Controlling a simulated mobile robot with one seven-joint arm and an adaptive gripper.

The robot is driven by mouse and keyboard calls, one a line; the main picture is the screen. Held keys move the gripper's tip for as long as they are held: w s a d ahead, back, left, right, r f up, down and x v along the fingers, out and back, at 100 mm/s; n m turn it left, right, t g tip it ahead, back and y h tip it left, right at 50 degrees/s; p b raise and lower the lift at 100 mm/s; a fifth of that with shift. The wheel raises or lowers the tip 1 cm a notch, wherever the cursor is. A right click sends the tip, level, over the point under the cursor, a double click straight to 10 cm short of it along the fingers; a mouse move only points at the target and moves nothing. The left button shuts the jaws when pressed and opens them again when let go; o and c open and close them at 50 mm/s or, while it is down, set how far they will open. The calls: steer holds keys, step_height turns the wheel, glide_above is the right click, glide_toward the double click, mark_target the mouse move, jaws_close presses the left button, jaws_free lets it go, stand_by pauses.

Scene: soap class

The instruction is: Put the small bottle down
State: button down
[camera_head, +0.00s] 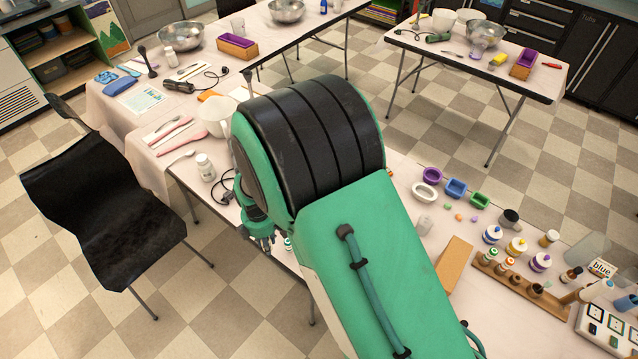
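My gripper (267,245) points down at the near edge of the table, left of my large green and black arm. My arm hides much of it, and I cannot tell whether its fingers are open or shut. A small white bottle with a green mark (288,243) shows just right of the fingers, partly hidden by my arm. I cannot tell whether the fingers touch it. Other small bottles (491,256) stand in a wooden rack (520,291) on the right part of the table.
A white jar (205,167) and a black cable (226,188) lie left of my gripper. Coloured moulds (456,188), larger bottles (516,247) and a cardboard piece (454,264) are on the right table. A black chair (95,205) stands at the left.

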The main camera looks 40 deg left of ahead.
steer(key=shift+w+f, duration=0.1)
steer(key=shift+f, duration=1.65)
steer(key=shift+a, duration=0.1)
steer(key=w+a, duration=0.2)
steer(key=a, duration=0.3)
steer(key=w+a+f, duration=0.1)
steer(key=w+a, duration=0.1)
steer(key=a, duration=0.2)
steer(key=w+a+b, duration=0.1)
steer(key=w+a, duration=0.1)
steer(key=a, duration=0.3)
steer(key=shift+a+f, duration=0.25)
steer(key=shift+a, duration=0.05)
steer(key=shift+f, duration=1.75)
